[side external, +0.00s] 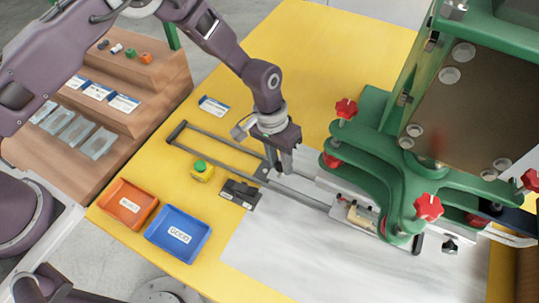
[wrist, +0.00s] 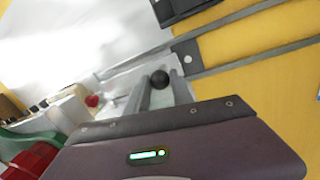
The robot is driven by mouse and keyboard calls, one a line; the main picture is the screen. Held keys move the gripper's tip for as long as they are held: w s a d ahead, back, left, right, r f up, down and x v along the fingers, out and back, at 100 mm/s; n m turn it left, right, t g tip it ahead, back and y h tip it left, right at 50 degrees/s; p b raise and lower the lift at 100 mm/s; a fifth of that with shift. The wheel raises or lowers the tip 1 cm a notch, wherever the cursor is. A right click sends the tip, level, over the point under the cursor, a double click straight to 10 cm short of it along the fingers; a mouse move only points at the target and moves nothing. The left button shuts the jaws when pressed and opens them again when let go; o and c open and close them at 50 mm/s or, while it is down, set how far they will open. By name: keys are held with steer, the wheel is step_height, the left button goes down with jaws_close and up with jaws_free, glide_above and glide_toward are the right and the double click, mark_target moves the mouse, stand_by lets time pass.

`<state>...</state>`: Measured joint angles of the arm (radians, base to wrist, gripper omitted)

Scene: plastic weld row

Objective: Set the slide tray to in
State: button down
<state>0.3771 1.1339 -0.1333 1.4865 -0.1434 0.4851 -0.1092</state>
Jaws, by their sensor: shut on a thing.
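My gripper (side external: 280,170) points down over the rails of the slide (side external: 222,150), just left of the green press. In the wrist view its two fingers (wrist: 162,90) are shut around a round black knob (wrist: 160,78). The slide tray (side external: 325,187) is a pale plate on the rails, on the press side of my gripper. Its far part runs in under the press and is hidden. The outer stretch of rails to the left is empty.
The green press (side external: 375,150) with red star knobs stands at the right. A yellow block with a green button (side external: 202,171), a black box (side external: 239,194), an orange bin (side external: 128,205) and a blue bin (side external: 178,233) stand in front of the rails.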

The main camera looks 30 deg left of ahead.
steer(key=shift+d+r, duration=0.1)
steer(key=shift+d, duration=0.5)
steer(key=c, duration=1.1)
jaws_free()
steer(key=shift+d, duration=0.1)
steer(key=r, duration=0.2)
steer(key=a+r, duration=0.1)
steer(key=r, duration=0.4)
steer(key=shift+w+a, duration=0.1)
steer(key=shift+a, duration=0.2)
